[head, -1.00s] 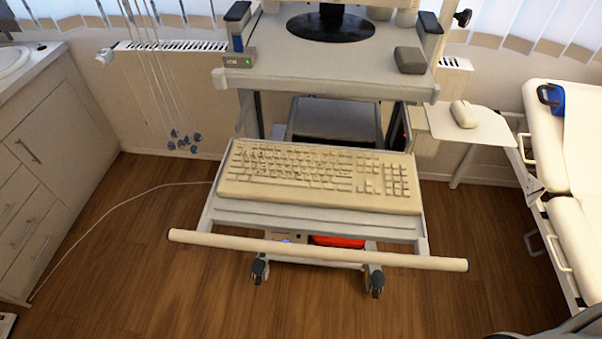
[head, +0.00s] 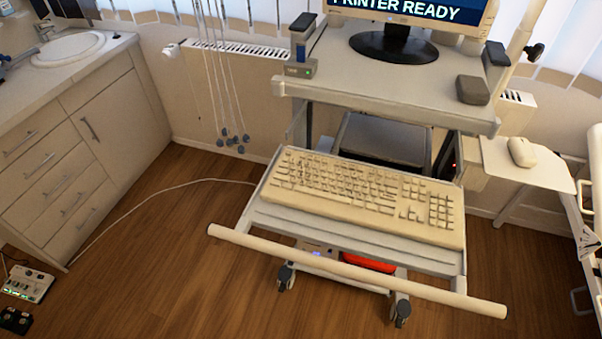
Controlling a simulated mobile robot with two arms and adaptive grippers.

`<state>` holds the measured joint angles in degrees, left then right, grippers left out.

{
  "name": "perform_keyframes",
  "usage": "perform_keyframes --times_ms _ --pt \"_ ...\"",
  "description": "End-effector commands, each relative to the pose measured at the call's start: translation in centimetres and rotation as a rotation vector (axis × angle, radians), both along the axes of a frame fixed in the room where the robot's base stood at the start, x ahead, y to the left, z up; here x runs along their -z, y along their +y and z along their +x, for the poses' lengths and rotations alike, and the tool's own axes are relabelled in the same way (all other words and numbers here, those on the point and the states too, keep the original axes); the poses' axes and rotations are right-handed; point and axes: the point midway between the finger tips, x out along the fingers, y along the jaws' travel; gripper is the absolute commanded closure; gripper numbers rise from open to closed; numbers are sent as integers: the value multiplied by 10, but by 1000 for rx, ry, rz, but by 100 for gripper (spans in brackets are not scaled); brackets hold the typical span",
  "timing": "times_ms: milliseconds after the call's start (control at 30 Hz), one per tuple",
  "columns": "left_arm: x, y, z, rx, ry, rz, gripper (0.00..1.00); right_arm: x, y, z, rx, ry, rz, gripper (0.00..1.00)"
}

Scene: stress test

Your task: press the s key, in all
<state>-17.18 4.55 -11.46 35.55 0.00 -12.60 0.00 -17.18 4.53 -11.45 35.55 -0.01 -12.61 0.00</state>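A beige keyboard (head: 365,196) lies on the pull-out shelf (head: 340,228) of a wheeled cart, tilted slightly down to the right in the head view. Its keys are too small to read, so I cannot pick out the s key by its letter. Nothing lies on the keys. Neither of my grippers shows in the head view.
A white bar (head: 350,270) runs across the cart's front. A monitor (head: 410,15) reading "PRINTER READY" stands above. A mouse (head: 522,152) rests on a side tray at right. A cabinet (head: 85,130) stands at left. Wooden floor (head: 190,270) is clear in front.

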Motion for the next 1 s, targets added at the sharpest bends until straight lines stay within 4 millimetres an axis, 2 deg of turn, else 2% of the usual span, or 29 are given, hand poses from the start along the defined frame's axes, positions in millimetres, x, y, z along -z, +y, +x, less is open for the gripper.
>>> perform_keyframes --times_ms 33,267,1000 --pt "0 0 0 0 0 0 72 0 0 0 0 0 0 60" --pt "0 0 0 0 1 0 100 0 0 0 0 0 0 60" --pt "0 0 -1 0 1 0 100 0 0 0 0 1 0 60"
